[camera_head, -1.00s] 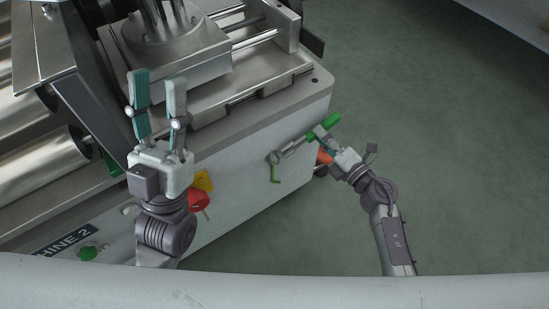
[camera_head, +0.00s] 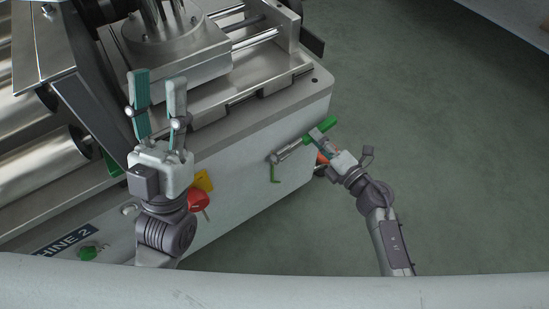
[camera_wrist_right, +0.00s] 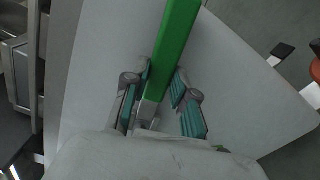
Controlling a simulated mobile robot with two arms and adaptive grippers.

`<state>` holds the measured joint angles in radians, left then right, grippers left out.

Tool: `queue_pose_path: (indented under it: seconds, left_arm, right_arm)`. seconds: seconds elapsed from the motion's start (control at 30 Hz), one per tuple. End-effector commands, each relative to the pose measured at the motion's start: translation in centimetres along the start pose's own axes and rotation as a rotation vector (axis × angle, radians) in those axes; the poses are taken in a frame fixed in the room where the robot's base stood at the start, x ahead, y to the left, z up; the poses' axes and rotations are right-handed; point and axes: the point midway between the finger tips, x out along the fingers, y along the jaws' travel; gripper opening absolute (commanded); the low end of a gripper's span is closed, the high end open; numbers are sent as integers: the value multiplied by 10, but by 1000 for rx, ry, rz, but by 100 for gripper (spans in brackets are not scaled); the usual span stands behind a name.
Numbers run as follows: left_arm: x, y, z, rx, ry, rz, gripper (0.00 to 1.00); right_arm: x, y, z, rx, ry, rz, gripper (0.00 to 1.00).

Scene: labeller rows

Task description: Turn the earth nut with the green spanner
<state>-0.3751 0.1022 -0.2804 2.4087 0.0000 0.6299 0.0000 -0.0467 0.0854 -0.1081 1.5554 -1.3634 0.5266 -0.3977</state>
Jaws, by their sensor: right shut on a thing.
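The green spanner has a green handle (camera_head: 328,124) and a metal shaft that reaches left to the earth nut (camera_head: 273,158) on the white machine side. A short green wire (camera_head: 275,174) hangs down there. The spanner's head appears to be at the nut; its exact seating is too small to tell. My right gripper (camera_head: 317,137) is shut on the spanner. In the right wrist view the green handle (camera_wrist_right: 178,40) runs up between the teal-padded fingers (camera_wrist_right: 160,88); the nut is not visible there. My left gripper (camera_head: 157,98) is open and empty, above the machine's edge.
The machine (camera_head: 240,185) fills the left, with rollers, metal rails, a red knob (camera_head: 198,200) on a yellow plate (camera_head: 204,180) and a green button (camera_head: 88,253). An orange part (camera_head: 322,157) is close to my right gripper. The floor (camera_head: 430,130) at right is clear.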

Motion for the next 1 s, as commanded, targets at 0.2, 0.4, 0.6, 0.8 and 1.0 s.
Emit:
queue_pose_path:
  seconds: [0.2, 0.4, 0.6, 0.8, 1.0]
  left_arm:
    - [0, 0, 0, 0, 0, 0, 40]
    - [0, 0, 0, 0, 0, 0, 40]
    - [0, 0, 0, 0, 0, 0, 40]
    - [0, 0, 0, 0, 0, 0, 40]
    - [0, 0, 0, 0, 0, 0, 40]
  right_arm:
    - [0, 1, -3, 0, 1, 1, 0]
    - [0, 1, -9, -2, 1, 1, 0]
    - [0, 1, -12, -2, 0, 1, 0]
    - [0, 1, -12, -2, 1, 1, 0]
    - [0, 0, -14, -1, 1, 1, 0]
